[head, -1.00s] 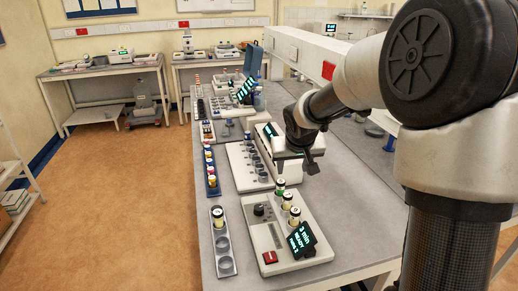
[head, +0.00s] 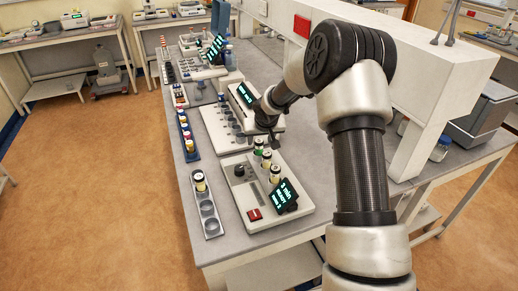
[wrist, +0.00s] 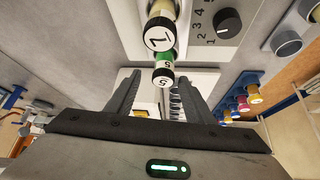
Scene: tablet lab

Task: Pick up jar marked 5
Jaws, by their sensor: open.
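The jar marked 5 (wrist: 163,76) has a dark-rimmed white lid and a green band. In the wrist view it appears between the two fingers of my gripper (wrist: 159,80), which are apart with nothing gripped. A jar with another mark, perhaps 2 (wrist: 159,34), is close beside it. In the head view, a green-banded jar (head: 259,146) stands upright at the far end of a short row on the white device (head: 240,200). My gripper (head: 272,136) is close above and beyond it. Exact clearance is unclear.
Two other jars (head: 266,158) (head: 275,174) stand in the same row, near a tilted display (head: 286,197). A grey rack with one jar (head: 210,225) lies left. A blue rack of coloured-capped vials (head: 186,137) and another device (head: 222,128) are farther back.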

